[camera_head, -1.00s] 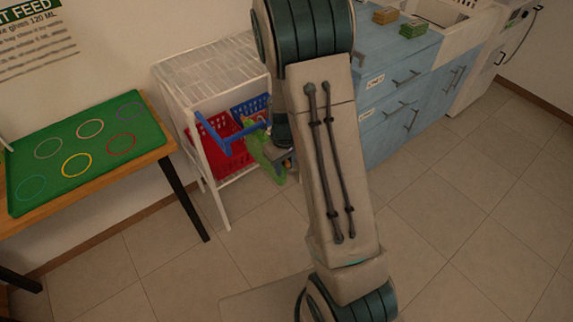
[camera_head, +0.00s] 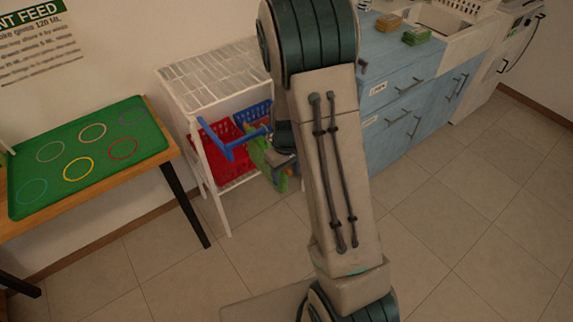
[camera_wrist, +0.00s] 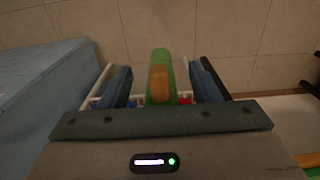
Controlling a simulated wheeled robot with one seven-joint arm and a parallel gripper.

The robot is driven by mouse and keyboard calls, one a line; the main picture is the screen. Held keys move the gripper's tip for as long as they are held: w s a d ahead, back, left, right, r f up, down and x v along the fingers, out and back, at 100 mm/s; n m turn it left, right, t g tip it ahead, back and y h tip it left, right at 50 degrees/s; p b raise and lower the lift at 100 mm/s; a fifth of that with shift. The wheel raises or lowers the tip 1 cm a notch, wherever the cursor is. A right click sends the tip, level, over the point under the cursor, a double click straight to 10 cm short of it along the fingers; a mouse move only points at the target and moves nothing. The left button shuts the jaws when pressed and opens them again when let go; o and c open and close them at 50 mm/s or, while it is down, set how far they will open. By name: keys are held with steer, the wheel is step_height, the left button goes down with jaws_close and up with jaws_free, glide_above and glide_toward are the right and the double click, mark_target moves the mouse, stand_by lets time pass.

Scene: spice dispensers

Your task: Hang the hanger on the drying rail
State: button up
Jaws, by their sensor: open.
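In the wrist view my gripper (camera_wrist: 161,68) is open, with one dark blue finger on each side of an upright green piece (camera_wrist: 160,58) with an orange part (camera_wrist: 158,84). The piece stands between the fingers; I cannot tell if either touches it. In the head view a green piece (camera_head: 266,160) and a blue bar-like piece (camera_head: 228,145) show beside my arm, in front of a white rack (camera_head: 213,75). I cannot tell which of these is the hanger or the drying rail. My arm hides most of my gripper in the head view.
A red basket (camera_head: 222,164) and a blue basket (camera_head: 252,109) sit in the rack. A wooden table with a green mat (camera_head: 98,150) is at left. Blue cabinets (camera_head: 400,100) stand right of the rack. The tiled floor at right is clear.

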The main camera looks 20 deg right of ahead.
step_height(320, 180, up, 14)
steer(key=f, duration=0.1)
steer(key=s+a+r+m+t, duration=0.1)
steer(key=s+r, duration=0.3)
steer(key=s, duration=0.5)
steer(key=s+a+r+m+t, duration=0.1)
steer(key=s+r, duration=0.3)
steer(key=s, duration=0.4)
steer(key=shift+s+a+r+m+t, duration=0.2)
steer(key=shift+s+a+m+t, duration=0.3)
steer(key=shift+m, duration=0.4)
steer(key=shift+w, duration=0.1)
